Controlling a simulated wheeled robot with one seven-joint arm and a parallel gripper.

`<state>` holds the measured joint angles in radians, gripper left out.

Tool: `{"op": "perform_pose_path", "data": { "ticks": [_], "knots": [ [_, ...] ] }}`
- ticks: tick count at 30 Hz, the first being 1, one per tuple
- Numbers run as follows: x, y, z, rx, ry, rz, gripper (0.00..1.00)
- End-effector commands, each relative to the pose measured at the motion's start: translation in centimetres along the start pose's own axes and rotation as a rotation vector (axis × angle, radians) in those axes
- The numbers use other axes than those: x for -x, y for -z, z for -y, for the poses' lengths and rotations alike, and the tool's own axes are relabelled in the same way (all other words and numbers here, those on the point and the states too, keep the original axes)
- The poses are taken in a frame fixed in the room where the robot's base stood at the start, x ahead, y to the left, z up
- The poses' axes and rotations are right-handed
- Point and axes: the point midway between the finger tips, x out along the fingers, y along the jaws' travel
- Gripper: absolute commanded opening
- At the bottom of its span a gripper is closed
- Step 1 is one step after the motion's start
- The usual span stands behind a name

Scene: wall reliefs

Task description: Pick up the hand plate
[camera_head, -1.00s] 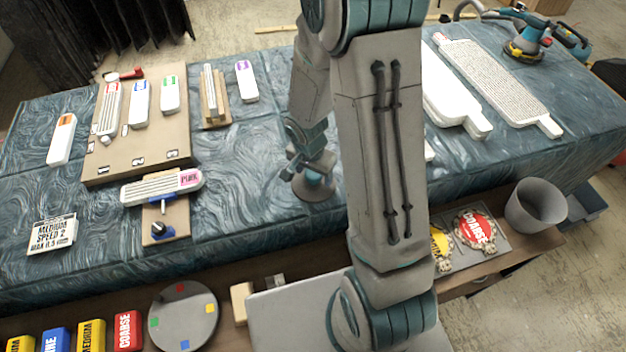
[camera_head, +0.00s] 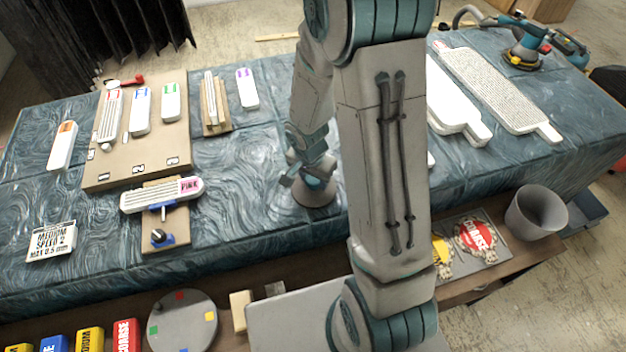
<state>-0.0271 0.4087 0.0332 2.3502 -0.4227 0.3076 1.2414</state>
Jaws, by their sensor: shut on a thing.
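A round grey plate (camera_head: 315,195) sits low at the end of my arm, over the middle of the blue-grey patterned table cover. It looks like the hand plate. My gripper (camera_head: 311,176) is directly above it, shut on its upper part. My gripper hides the plate's handle and part of its top. I cannot tell whether the plate touches the cover or hangs just above it.
A wooden board (camera_head: 180,98) with several labelled tools lies left, near a striped pink-tagged tool (camera_head: 160,195). White panels (camera_head: 495,88) lie right. A grey bucket (camera_head: 537,212) stands on the lower shelf. The cover around the plate is mostly clear.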

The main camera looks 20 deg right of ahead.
Motion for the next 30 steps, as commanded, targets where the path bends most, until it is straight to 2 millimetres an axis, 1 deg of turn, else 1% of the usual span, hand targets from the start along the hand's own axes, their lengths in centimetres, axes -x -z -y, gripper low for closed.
{"op": "perform_pose_path", "data": {
  "ticks": [5,6,16,22,25,30],
  "knots": [
    [2.5,0.5,0.1,-0.001,0.004,-0.004,0.17],
    [3.2,0.6,0.1,-0.003,0.004,-0.004,0.17],
    [6.6,6.4,-5.0,-0.008,0.002,-0.004,0.17],
    [8.0,8.9,-7.1,-0.004,0.001,-0.003,0.17],
    [8.4,9.5,-7.7,-0.002,-0.001,-0.001,0.17],
    [8.7,9.9,-8.0,0.000,0.000,-0.001,0.17]
  ]
}}
